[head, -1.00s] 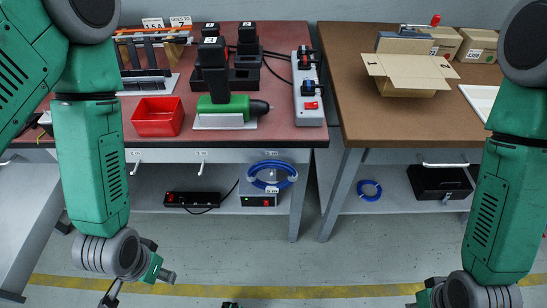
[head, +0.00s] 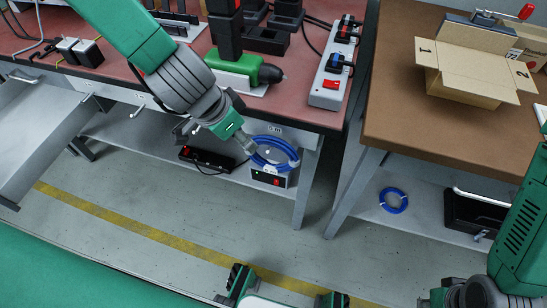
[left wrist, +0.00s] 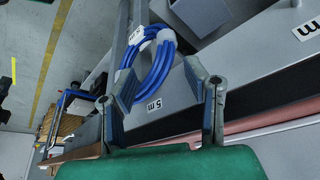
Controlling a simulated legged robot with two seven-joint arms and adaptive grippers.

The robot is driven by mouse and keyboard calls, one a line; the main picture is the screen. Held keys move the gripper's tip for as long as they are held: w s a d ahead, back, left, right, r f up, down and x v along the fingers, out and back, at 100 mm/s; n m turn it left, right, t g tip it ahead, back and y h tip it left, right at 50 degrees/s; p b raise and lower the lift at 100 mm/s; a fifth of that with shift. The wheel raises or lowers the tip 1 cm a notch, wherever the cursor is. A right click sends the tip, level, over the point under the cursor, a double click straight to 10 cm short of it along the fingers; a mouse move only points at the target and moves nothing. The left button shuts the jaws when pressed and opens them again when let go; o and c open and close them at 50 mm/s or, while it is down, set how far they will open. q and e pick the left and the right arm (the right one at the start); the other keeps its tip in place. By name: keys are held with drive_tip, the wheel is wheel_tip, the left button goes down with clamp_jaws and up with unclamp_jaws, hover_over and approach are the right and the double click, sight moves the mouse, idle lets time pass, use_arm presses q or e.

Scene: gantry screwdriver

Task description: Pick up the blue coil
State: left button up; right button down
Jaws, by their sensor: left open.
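A second blue coil (head: 393,200) lies on the lower shelf under the brown bench. My left gripper (head: 247,143) is beside the first coil, at its left in the head view. In the left wrist view my left gripper (left wrist: 166,95) is open and empty, and a blue coil (left wrist: 150,60) lies beyond its fingertips, near a 5 m label. My right arm is at the lower right; its fingers are out of view.
The red bench top (head: 300,115) overhangs the shelf, with a bench leg (head: 307,185) right of the coil. A black power strip (head: 207,158) and its cable lie left of the box. A black case (head: 475,215) sits beside the second coil. The floor in front is clear.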

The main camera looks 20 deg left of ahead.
sight(254, 154)
use_arm(q)
drive_tip(key=b+x, duration=0.1)
drive_tip(key=x, duration=0.1)
drive_tip(key=a+b+x, duration=0.1)
drive_tip(key=x, duration=0.2)
drive_tip(key=b+x, duration=0.2)
drive_tip(key=x, duration=0.1)
drive_tip(key=shift+s+a+f, duration=0.15)
drive_tip(key=shift+s+f, duration=0.05)
drive_tip(key=shift+f, duration=0.05)
drive_tip(key=shift+w+d, duration=0.1)
drive_tip(key=shift+d, duration=0.3)
drive_tip(key=c, duration=0.9)
drive_tip(key=shift+a, duration=0.35)
clamp_jaws()
use_arm(e)
drive_tip(key=f, duration=0.4)
drive_tip(key=shift+a+f, duration=0.25)
drive_tip(key=shift+f, duration=0.1)
